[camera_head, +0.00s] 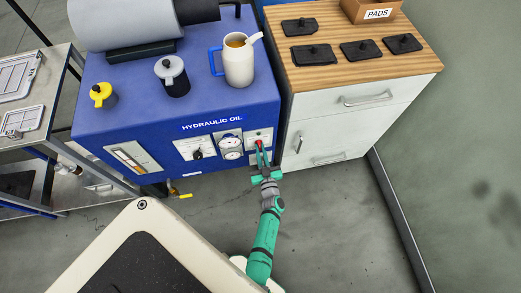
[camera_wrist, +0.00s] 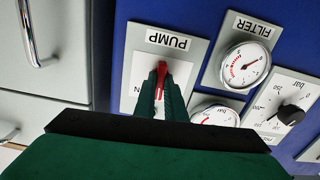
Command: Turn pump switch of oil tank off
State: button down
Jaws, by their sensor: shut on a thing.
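The blue hydraulic oil tank (camera_head: 185,112) stands in front of me with a row of panels on its front face. Its pump plate (camera_wrist: 131,66), labelled PUMP, appears upside down in the wrist view. The red pump switch (camera_wrist: 162,68) sits on this plate, its lever between my green fingers. My gripper (camera_wrist: 163,88) is shut on the switch; in the head view it reaches the tank's right front panel (camera_head: 268,135). My fingers hide the lower part of the switch and most of the ON/OFF marking; only an "N" shows at their left.
Round gauges (camera_wrist: 246,65) and a black knob (camera_wrist: 291,114) sit beside the pump plate. A white cabinet (camera_head: 330,120) stands close on the right. A jug (camera_head: 238,62), a black canister (camera_head: 173,78) and a yellow-capped one (camera_head: 103,96) stand on the tank.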

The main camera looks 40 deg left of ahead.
jog(key=n, duration=0.5)
jog(key=shift+n, duration=0.3)
dwell(0.4)
jog(key=c, duration=1.8)
grip_release()
jog(key=v, duration=1.1)
